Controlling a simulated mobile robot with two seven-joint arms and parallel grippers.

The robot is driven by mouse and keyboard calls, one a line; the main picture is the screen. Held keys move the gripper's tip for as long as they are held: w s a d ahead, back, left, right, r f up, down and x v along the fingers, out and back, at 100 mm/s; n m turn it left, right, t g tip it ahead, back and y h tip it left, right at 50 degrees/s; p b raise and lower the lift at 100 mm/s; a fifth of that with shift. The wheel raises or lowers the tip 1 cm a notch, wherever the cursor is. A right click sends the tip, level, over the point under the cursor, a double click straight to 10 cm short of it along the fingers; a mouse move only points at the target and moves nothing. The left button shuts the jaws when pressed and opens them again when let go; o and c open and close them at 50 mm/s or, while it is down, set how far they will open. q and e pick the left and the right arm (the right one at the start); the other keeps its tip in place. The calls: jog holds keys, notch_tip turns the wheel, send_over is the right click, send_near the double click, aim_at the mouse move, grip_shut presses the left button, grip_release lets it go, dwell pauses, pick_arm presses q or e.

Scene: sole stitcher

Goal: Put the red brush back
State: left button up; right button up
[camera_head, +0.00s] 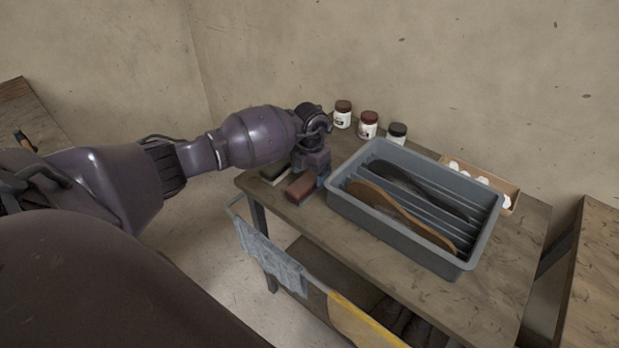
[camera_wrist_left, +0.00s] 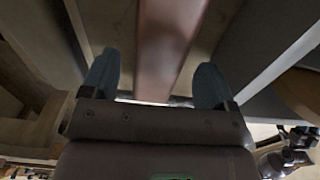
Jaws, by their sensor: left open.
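The red brush (camera_head: 300,188), a reddish-brown block, is at the left front corner of the table, left of the grey tray. It also shows in the left wrist view (camera_wrist_left: 168,40), between the two fingers. My left gripper (camera_head: 312,176) is open at the brush, with a finger on either side and gaps between fingers and brush. The gripper hides part of the brush in the head view, and I cannot tell if the brush touches the tabletop. A dark brush with a pale edge (camera_head: 274,174) lies just left of it. My right gripper is out of view.
The grey tray (camera_head: 345,206) on the table (camera_head: 400,262) holds a brown sole and a dark sole in slots. Several jars (camera_head: 368,125) and a cardboard box (camera_head: 510,188) with white items stand behind it. A grey cloth (camera_head: 268,256) and a yellow cloth (camera_head: 362,325) hang at the front.

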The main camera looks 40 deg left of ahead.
aim_at(310, 178)
pick_arm(q)
notch_tip(310, 178, up, 10)
jog(key=p, duration=0.1)
jog(key=shift+f, duration=0.15)
dwell(0.5)
